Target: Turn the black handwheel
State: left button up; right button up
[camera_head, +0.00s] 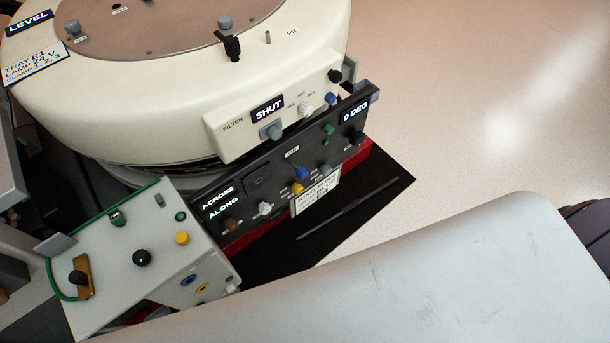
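I cannot single out a black handwheel for certain. Black round knobs show: one on top of the beige box (105,262) is a black knob (142,257), and a black knob (354,137) sits at the right end of the dark front panel (258,187). A black lever-like handle (230,46) stands on the cream round housing (140,115). Neither gripper can be made out in this view, and nothing is seen touching these controls.
The housing's filter plate (226,134) reads SHUT; the dark panel reads ACROSS, ALONG and 0 DEG. A black rod (348,208) lies on a dark mat (290,247). A large smooth pale surface hides the lower right. Bare floor (450,90) is clear at the upper right.

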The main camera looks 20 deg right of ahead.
aim_at(356, 139)
jog(key=z, duration=1.1)
